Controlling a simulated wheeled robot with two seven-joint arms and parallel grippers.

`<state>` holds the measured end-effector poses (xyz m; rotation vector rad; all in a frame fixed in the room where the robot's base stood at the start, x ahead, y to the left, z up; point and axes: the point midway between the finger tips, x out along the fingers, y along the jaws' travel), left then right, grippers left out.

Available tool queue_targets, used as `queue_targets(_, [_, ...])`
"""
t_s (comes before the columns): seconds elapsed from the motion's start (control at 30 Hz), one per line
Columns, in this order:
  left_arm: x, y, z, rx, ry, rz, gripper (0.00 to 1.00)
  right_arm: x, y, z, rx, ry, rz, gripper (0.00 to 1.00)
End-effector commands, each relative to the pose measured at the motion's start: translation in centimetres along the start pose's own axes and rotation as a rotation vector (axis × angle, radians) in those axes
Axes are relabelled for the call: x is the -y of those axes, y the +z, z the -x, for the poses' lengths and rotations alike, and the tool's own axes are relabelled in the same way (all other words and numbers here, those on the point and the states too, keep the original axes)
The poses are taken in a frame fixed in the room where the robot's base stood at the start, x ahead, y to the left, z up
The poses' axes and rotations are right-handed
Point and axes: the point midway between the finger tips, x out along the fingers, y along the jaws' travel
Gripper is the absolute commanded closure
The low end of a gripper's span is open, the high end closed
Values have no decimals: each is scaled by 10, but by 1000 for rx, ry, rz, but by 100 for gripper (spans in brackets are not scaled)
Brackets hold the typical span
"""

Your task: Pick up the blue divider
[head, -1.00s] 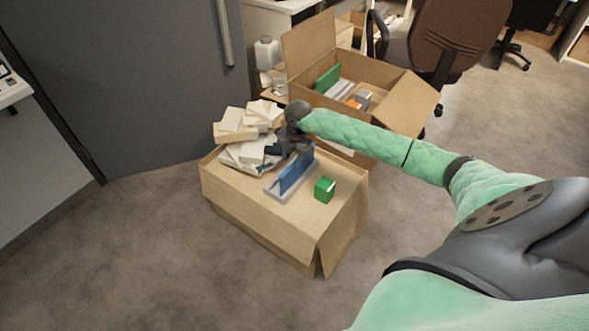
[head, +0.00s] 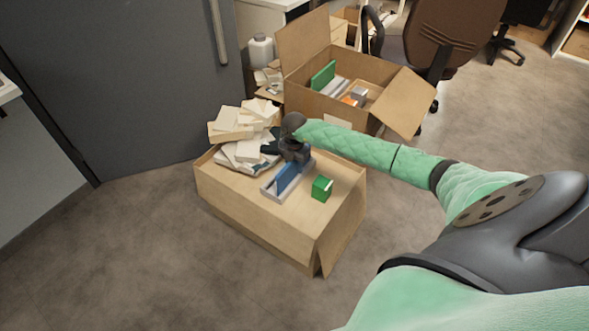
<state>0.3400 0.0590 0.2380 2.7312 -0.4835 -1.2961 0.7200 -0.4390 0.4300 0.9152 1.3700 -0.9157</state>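The blue divider (head: 287,178) stands upright in a grey slotted holder (head: 275,193) on top of a closed carton (head: 245,210). My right gripper (head: 293,156) is at the divider's far upper end, pointing down. It overlaps the divider in the head view. Its fingers are small and dark, and I cannot tell whether they are open or closed on the divider. My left gripper is not in view.
A green cube (head: 321,188) sits right of the holder on the same carton. A pile of papers and books (head: 240,130) lies at its back left. An open carton (head: 318,102) with several items stands behind. A grey door (head: 120,90) is at left.

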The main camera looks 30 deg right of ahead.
Motion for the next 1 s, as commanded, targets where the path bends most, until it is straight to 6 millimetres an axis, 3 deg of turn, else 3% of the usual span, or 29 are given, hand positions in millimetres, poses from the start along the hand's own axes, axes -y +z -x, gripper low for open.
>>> queue_targets(0.17, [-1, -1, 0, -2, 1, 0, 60, 0, 0, 0, 0, 0, 0, 60])
queue_targets(0.37, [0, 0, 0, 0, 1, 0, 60, 0, 0, 0, 0, 0, 0, 97])
queue_targets(0.4, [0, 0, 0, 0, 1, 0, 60, 0, 0, 0, 0, 0, 0, 100])
queue_targets(0.77, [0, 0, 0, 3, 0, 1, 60, 0, 0, 5, 0, 1, 0, 100])
queue_targets(1.0, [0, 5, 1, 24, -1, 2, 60, 0, 1, 42, 2, 2, 1, 100])
